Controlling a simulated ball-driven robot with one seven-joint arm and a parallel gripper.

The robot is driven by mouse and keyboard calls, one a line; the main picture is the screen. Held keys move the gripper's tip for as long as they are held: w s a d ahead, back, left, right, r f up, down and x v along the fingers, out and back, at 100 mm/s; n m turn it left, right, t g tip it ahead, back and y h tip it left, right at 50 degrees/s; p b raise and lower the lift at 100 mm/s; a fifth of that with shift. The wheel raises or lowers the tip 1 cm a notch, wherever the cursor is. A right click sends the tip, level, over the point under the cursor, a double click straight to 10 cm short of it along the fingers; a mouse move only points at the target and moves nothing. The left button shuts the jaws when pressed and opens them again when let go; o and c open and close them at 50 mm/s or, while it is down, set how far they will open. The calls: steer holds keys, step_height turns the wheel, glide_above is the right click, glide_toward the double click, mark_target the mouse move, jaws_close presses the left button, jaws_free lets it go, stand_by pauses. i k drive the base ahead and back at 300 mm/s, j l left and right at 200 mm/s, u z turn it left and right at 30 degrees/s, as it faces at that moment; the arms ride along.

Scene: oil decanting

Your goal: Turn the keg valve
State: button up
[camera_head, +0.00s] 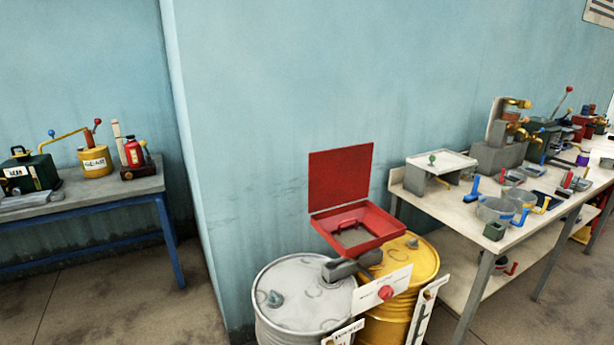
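A pale grey drum (310,318) and a yellow drum (423,262) stand side by side against the blue wall at the lower middle. A blue-grey fitting (275,298) sits on the grey drum's top, and a small dark cap (413,243) sits on the yellow one. A red round knob (385,292) shows on a white plate (399,284) in front of the drums. I cannot tell which of these parts, if any, is the keg valve. Brass taps (514,117) on a grey block stand on the right bench. My gripper is not in view.
An open red box (373,227) with a raised lid sits above the drums. The right workbench (455,220) holds several pans, tools and machines. A left bench (110,191) carries cans and a pump. Bare floor (100,290) lies at the lower left.

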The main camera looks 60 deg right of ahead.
mark_target(386, 293)
steer(key=i+j+u, duration=0.25)
steer(key=i+u, duration=0.7)
steer(key=i, duration=0.65)
steer(key=i+j+z, duration=0.1)
steer(key=i, duration=0.3)
steer(key=i+z, duration=0.3)
steer(key=z, duration=0.15)
steer(key=i+z, duration=0.25)
steer(key=z, duration=0.2)
steer(key=i+j+z, duration=0.15)
steer(key=i+z, duration=0.15)
steer(key=z, duration=0.15)
steer(key=i+z, duration=0.15)
steer(key=z, duration=0.3)
steer(key=i+z, duration=0.2)
steer(key=z, duration=0.2)
steer(key=i+z, duration=0.2)
steer(key=z, duration=0.25)
steer(key=i+z, duration=0.15)
steer(key=z, duration=0.25)
steer(key=i+j+z, duration=0.1)
steer(key=z, duration=0.35)
steer(key=i+j+z, duration=0.55)
steer(key=z, duration=0.25)
steer(key=k+l, duration=0.1)
steer(key=l, duration=0.75)
steer(key=k, duration=0.75)
